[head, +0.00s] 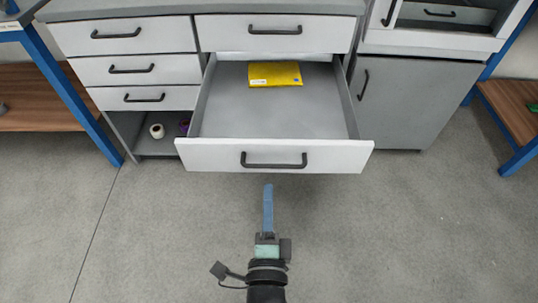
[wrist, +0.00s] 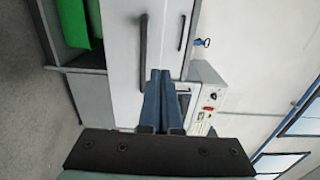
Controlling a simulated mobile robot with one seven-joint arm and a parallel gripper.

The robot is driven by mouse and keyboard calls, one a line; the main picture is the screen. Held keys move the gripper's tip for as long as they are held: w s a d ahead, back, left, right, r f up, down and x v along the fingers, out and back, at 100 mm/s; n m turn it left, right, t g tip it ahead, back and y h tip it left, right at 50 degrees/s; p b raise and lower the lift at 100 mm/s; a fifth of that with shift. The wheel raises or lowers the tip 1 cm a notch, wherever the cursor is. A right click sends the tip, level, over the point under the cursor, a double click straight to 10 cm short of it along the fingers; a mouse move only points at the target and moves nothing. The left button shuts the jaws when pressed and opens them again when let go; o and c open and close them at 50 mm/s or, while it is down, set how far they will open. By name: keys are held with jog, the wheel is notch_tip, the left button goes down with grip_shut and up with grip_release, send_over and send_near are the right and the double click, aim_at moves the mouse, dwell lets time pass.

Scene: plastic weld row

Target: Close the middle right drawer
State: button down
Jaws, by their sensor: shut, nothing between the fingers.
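The middle right drawer (head: 275,155) is pulled far out below the closed top right drawer (head: 275,33). It has a white front, a black bar handle (head: 274,161) and a grey inside. A yellow packet (head: 275,74) lies toward its back. My gripper (head: 268,187) is just in front of the drawer front in the head view, below the handle in the picture, with a gap between them. Its blue fingers (wrist: 160,72) are together and empty. In the wrist view they point at a white front with a dark handle (wrist: 143,42); contact cannot be told there.
Three closed drawers (head: 137,70) are at left, above an open shelf with a white roll (head: 157,131). A grey cabinet door (head: 405,100) is at right. Blue-framed benches stand at both sides. The grey floor is clear. A green object (wrist: 78,22) shows in the wrist view.

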aim_at(270, 145)
jog(key=w, duration=1)
jog(key=shift+w+p, duration=0.15)
jog(key=shift+p, duration=0.25)
